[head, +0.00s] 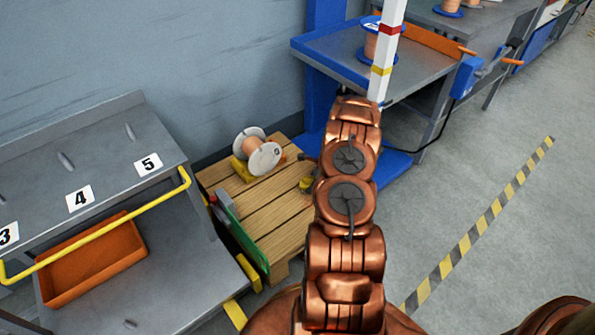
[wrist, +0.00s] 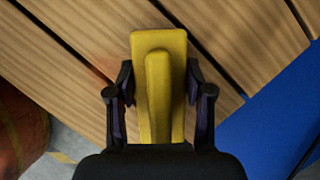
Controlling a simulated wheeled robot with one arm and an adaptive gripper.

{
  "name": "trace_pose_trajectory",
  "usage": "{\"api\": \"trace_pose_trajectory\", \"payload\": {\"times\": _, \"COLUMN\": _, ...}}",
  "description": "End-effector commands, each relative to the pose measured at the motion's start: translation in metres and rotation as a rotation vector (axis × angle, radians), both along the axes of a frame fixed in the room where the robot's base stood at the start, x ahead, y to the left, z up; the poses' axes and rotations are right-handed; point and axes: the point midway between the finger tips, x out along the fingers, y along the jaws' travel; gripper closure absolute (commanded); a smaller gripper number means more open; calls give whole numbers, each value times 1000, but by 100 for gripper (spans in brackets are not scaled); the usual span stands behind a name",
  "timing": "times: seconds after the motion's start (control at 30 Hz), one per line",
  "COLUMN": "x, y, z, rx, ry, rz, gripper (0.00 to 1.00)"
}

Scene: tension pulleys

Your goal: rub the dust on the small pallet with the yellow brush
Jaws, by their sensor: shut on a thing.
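The small pallet (head: 281,209) is made of light wooden slats and stands on the floor between the grey bench and the blue stand. Its slats also fill much of the wrist view (wrist: 70,45). My gripper (wrist: 160,85) is shut on the yellow brush (wrist: 160,42), with a dark finger on each side of its handle. In the head view the brush (head: 306,184) shows as a small yellow patch over the pallet's right part, partly hidden by my arm. A faint reddish patch beside the brush in the wrist view may be dust (wrist: 98,75). I cannot tell whether the brush touches the slats.
A white-flanged spool (head: 264,158) sits on a yellow block at the pallet's back. A green board (head: 228,222) stands along its left edge. A grey bench (head: 100,140) with an orange bin (head: 95,262) is at left. A striped pole (head: 386,50) rises behind my arm.

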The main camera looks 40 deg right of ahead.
Motion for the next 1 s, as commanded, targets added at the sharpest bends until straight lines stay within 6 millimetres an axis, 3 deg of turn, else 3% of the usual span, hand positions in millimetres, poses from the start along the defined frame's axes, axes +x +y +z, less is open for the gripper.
{"api": "trace_pose_trajectory", "payload": {"times": 0.13, "x": 2, "y": 0, "z": 24, "rx": -2, "ry": -3, "rz": -1, "gripper": 86}}
{"api": "trace_pose_trajectory", "payload": {"times": 0.7, "x": 5, "y": 4, "z": 73, "rx": -3, "ry": -1, "rz": 9, "gripper": 86}}
{"api": "trace_pose_trajectory", "payload": {"times": 1.0, "x": 6, "y": 6, "z": 81, "rx": -2, "ry": 0, "rz": 12, "gripper": 86}}
